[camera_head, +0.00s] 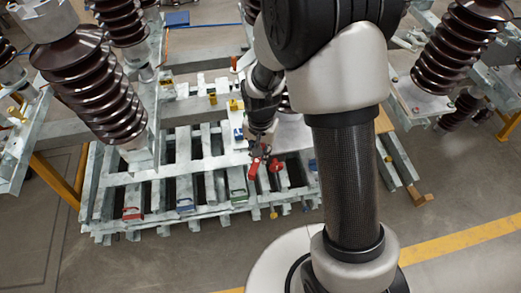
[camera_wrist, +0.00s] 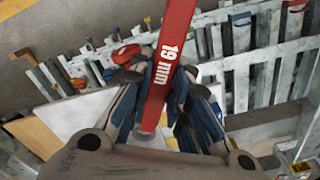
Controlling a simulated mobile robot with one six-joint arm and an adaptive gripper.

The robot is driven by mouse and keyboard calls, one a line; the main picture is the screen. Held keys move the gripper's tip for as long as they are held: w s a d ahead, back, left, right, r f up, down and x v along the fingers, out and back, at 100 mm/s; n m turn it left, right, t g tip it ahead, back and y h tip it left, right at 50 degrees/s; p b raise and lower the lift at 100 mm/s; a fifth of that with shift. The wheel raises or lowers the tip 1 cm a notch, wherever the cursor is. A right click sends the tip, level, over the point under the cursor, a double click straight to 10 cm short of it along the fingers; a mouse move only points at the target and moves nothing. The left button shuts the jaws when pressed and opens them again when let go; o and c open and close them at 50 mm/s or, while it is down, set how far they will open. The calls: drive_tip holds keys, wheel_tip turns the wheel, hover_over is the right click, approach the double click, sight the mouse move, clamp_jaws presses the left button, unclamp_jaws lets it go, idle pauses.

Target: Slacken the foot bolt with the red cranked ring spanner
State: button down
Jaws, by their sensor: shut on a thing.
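My gripper (camera_head: 259,150) is shut on the red cranked ring spanner (camera_head: 254,168), low over the right part of the slatted metal pallet. In the wrist view the spanner (camera_wrist: 172,50) is a long red bar marked "19 mm". It runs from the top edge down between the fingers of my gripper (camera_wrist: 167,98), with its near part over a pale plate. Its far end is cut off by the top of that view. I cannot make out the foot bolt, or whether the spanner touches one.
A second red item (camera_head: 276,165) lies just right of the spanner, and a red item (camera_wrist: 126,54) shows left of it in the wrist view. Brown ribbed insulators (camera_head: 92,85) stand at left and right. Bare floor (camera_head: 130,265) lies in front.

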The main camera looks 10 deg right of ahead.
drive_tip(key=shift+f+b, duration=0.4)
drive_tip(key=shift+f, duration=0.2)
idle(0.3)
drive_tip(key=d+n, duration=0.2)
drive_tip(key=s+d+n, duration=0.1)
drive_tip(key=d+n, duration=0.2)
drive_tip(key=shift+s+d+n, duration=0.1)
drive_tip(key=shift+s+n, duration=0.1)
drive_tip(key=shift+n, duration=0.1)
drive_tip(key=shift+w+d+n, duration=0.25)
drive_tip(key=shift+d+n, duration=0.7)
drive_tip(key=shift+n, duration=0.1)
drive_tip(key=shift+w+d+n, duration=0.25)
drive_tip(key=shift+d+n, duration=0.7)
drive_tip(key=shift+n, duration=0.15)
drive_tip(key=shift+w+d+n, duration=0.25)
drive_tip(key=shift+d+n, duration=0.7)
drive_tip(key=shift+n, duration=0.1)
drive_tip(key=shift+r+p, duration=0.15)
drive_tip(key=shift+p, duration=0.15)
